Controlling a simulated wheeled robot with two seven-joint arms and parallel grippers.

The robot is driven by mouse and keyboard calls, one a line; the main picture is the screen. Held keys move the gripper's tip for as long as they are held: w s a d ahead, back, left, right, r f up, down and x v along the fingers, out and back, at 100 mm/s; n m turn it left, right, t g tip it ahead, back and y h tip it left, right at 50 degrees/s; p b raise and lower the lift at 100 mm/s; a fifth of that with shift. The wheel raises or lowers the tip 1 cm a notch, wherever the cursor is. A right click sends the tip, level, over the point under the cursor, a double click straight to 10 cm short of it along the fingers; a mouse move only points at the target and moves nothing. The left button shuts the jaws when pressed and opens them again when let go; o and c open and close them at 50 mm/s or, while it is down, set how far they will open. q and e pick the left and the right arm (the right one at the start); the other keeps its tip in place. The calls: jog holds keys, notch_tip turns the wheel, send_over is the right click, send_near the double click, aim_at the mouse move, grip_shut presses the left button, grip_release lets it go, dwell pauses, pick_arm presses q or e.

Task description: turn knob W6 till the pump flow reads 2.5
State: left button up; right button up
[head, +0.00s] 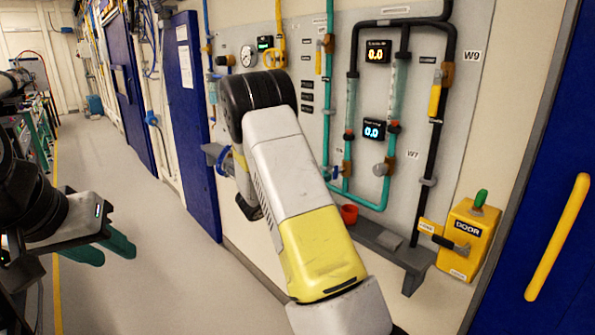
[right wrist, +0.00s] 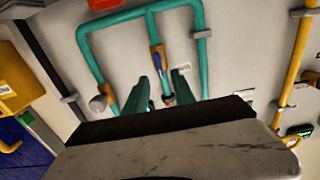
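The wall panel (head: 460,75) carries teal pipes, valves and two small displays. The upper display (head: 376,51) reads 0.0 in amber and the lower display (head: 373,130) reads 0.0 in blue; their captions are too small to read. I cannot make out a W6 label or tell which knob is W6. My right gripper (right wrist: 163,90) has its teal fingers apart before the pipes, with small blue and red parts showing between them. My left gripper (head: 104,250) is open and empty, left of the panel.
My right arm covers part of the panel. A grey ledge (head: 400,250) with a red cup (head: 348,214) juts out below. A yellow DOOR box (head: 470,240) and a blue door with a yellow handle (head: 557,237) stand at right. The floor (head: 130,200) at left is clear.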

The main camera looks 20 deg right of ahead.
aim_at(335, 170)
jog(key=x, duration=0.7)
jog(key=shift+d, duration=0.35)
grip_shut()
